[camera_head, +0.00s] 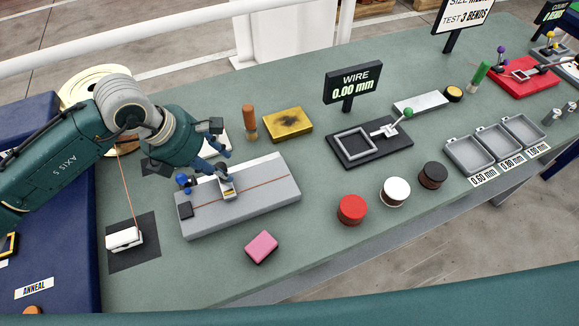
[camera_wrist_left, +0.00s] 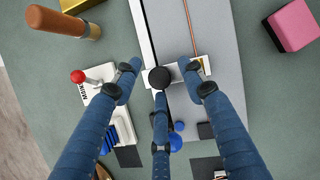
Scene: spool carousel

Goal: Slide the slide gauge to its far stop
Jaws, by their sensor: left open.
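The slide gauge is a long grey block (camera_head: 262,196) with a pale strip along its back edge and a copper-coloured wire along its top. Its small slider (camera_head: 227,193) sits left of the block's middle. In the left wrist view the slider is a white plate (camera_wrist_left: 183,76) with a black ball knob (camera_wrist_left: 159,78). My left gripper (camera_head: 222,167) is over the slider from behind. In the left wrist view its blue fingers (camera_wrist_left: 161,80) are spread around the knob; contact cannot be told. My right gripper is in neither view.
Blue knobs (camera_head: 183,181) stand at the block's left end. A pink block (camera_head: 261,247) lies in front, and a yellow block (camera_head: 288,124) and an orange-brown cylinder (camera_head: 250,123) stand behind. A dark fixture (camera_head: 369,156) stands to the right. The bench between is clear.

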